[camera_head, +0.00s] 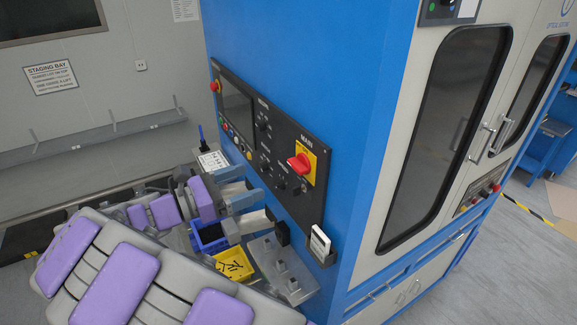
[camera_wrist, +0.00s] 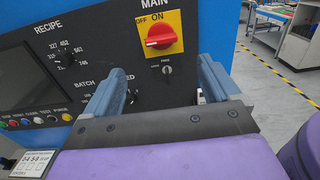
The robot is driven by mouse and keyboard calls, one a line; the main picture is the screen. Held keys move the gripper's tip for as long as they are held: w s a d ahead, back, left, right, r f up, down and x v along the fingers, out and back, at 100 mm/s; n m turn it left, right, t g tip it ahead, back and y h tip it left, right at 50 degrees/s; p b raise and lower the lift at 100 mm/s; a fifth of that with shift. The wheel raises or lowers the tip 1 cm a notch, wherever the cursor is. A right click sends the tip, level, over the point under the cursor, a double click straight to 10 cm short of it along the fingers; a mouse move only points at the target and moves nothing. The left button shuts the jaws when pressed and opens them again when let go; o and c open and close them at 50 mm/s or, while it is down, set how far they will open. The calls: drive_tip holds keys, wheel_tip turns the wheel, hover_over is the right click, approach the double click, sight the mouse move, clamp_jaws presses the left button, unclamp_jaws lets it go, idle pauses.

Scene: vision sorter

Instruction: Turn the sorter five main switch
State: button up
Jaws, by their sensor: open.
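The main switch is a red rotary handle (camera_head: 299,163) on a yellow plate (camera_head: 309,165) at the right end of the black control panel. In the wrist view the red handle (camera_wrist: 160,35) sits under the label MAIN, with OFF and ON printed above it, and lies about level, its left end slightly lower. My gripper (camera_head: 262,187) is open and empty, left of and below the switch in the head view. In the wrist view its two fingers (camera_wrist: 161,78) point toward the panel, below the switch, with a visible gap between them. Nothing touches the handle.
The black panel (camera_head: 318,206) also carries a RECIPE dial (camera_wrist: 57,58), a BATCH knob, a small keyed knob (camera_wrist: 167,70) under the switch, and a row of buttons. A yellow bin (camera_head: 233,264) and a grey fixture (camera_head: 276,262) stand below my gripper. A card holder (camera_head: 320,246) juts out lower right.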

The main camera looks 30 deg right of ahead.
sight(293, 166)
drive_tip(key=d, duration=1.2)
drive_tip(key=shift+w, duration=0.2)
drive_tip(key=shift+c, duration=0.2)
drive_tip(key=c, duration=1)
